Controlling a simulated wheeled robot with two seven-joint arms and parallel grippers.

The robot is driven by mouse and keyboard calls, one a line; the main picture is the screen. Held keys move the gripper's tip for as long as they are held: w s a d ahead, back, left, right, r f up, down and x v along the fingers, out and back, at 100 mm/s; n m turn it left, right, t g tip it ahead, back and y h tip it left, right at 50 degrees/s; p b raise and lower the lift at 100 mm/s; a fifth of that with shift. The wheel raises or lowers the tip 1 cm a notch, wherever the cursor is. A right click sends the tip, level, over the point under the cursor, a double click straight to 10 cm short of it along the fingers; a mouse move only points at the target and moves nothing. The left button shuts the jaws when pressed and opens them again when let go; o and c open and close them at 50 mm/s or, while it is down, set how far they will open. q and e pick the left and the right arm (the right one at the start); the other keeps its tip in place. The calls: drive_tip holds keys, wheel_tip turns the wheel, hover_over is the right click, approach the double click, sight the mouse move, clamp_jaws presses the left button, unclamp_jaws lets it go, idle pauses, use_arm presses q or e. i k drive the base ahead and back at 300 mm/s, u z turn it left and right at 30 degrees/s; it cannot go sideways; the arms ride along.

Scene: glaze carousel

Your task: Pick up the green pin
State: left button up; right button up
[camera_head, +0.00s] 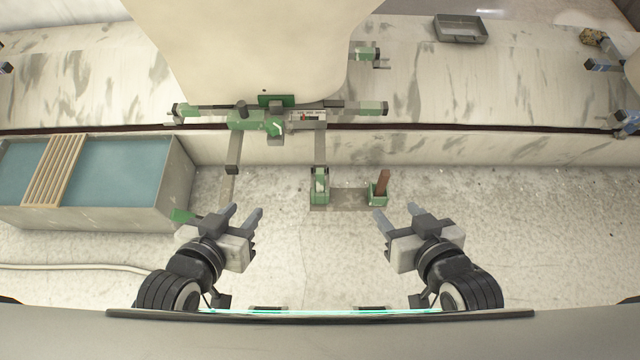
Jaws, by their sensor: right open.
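Several green parts are in view, and I cannot tell for sure which is the green pin. A small green piece (182,215) shows beside the tank's front right corner, just left of my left gripper. A green upright block (320,186) stands on a grey plate in the middle. A green holder (378,196) with a brown peg (383,181) stands at that plate's right end. My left gripper (246,211) is open and empty, left of the plate. My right gripper (396,213) is open and empty, just below and right of the green holder.
A tank of blue liquid (115,172) with wooden slats (55,170) stands at left. A fixture with green clamps (257,122) spans the counter edge below a large pale body (265,45). A grey tray (460,29) lies at the back right. The speckled surface at right is clear.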

sight(319, 171)
drive_tip(key=k, duration=0.85)
drive_tip(key=z, duration=0.6)
drive_tip(key=i, duration=1.35)
drive_tip(key=u, duration=0.65)
